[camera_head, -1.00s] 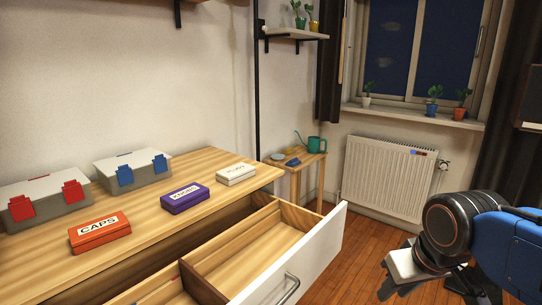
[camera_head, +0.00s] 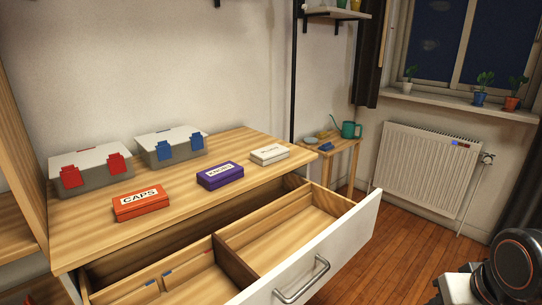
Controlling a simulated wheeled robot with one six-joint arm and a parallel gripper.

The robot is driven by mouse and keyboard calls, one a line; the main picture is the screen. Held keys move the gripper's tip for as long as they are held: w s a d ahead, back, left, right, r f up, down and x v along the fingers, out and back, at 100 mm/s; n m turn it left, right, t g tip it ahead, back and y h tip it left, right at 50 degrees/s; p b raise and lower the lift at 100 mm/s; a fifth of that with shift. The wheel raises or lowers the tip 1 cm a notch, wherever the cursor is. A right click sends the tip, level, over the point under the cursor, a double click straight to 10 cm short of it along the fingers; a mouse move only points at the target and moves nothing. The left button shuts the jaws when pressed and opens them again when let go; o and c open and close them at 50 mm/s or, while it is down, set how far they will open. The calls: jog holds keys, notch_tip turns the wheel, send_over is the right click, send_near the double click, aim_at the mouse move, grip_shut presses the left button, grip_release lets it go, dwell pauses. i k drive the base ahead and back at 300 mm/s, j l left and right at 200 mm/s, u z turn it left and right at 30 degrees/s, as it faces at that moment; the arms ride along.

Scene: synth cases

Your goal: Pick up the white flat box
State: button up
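The white flat box (camera_head: 269,154) lies on the wooden dresser top at its right end, with a label on its lid. To its left on the same top are a purple flat box (camera_head: 219,175) and an orange flat box (camera_head: 141,203) labelled "CAPS". Part of my arm shows at the lower right corner, well apart from the boxes. My gripper's fingers are not visible, so its state does not show.
Two grey cases, one with red latches (camera_head: 91,170) and one with blue latches (camera_head: 171,146), stand behind the flat boxes. An open drawer (camera_head: 318,262) with dividers juts out below the top. A side table (camera_head: 340,150) with a teal watering can (camera_head: 349,130) and a radiator (camera_head: 427,168) stand beyond.

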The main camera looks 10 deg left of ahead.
aim_at(270, 154)
jog(key=i+l, duration=0.15)
jog(key=i, duration=0.3)
jog(key=i+l, duration=0.1)
jog(key=i, duration=0.3)
jog(key=i+l, duration=0.15)
jog(key=i, duration=0.3)
jog(key=i+l+u, duration=0.15)
jog(key=u, duration=0.45)
